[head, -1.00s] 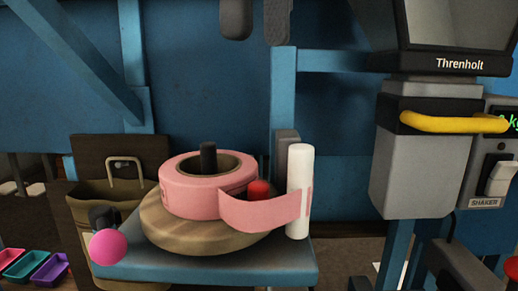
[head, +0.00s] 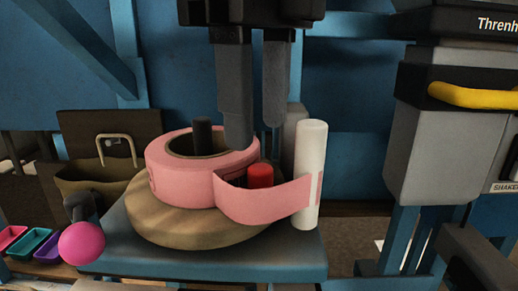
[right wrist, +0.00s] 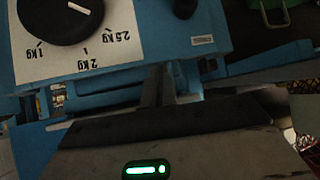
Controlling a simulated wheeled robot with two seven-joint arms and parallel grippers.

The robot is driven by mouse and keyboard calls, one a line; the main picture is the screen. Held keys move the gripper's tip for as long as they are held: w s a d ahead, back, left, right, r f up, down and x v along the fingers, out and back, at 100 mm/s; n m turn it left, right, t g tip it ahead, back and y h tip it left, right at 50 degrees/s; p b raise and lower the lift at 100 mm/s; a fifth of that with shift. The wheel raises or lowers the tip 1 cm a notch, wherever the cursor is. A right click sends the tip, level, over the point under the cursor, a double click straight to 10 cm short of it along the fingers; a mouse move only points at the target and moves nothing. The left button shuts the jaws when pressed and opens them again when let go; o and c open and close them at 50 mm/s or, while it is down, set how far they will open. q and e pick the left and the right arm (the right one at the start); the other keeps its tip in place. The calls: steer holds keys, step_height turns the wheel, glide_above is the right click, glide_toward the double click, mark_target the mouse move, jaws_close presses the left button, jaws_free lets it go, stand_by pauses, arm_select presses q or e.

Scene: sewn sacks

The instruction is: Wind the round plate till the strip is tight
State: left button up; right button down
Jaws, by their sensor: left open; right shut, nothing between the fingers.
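The round plate (head: 180,228) is a wooden disc lying flat on a blue shelf, with a pink roll (head: 180,188) on top around a black spindle (head: 202,136). The pink strip (head: 265,203) runs from the roll to an upright white post (head: 310,175). The strip bows outward in front of a red-topped peg (head: 260,176). My left gripper (head: 256,138) points down from above, open. One finger is in front of the roll's back right rim; the other is behind it, further right. Whether they touch anything is unclear. My right gripper (right wrist: 158,85) is shut and empty, by a dial panel.
A pink ball knob (head: 82,243) sticks out at the blue shelf's (head: 215,262) front left. Small coloured trays (head: 35,243) lie at far left. A grey machine with a yellow handle (head: 475,97) stands at right. The right wrist view shows a kilogram dial (right wrist: 60,18).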

mark_target(259, 166)
arm_select(q)
steer(key=shift+w+f, duration=0.1)
steer(key=shift+f, duration=2.3)
jaws_close()
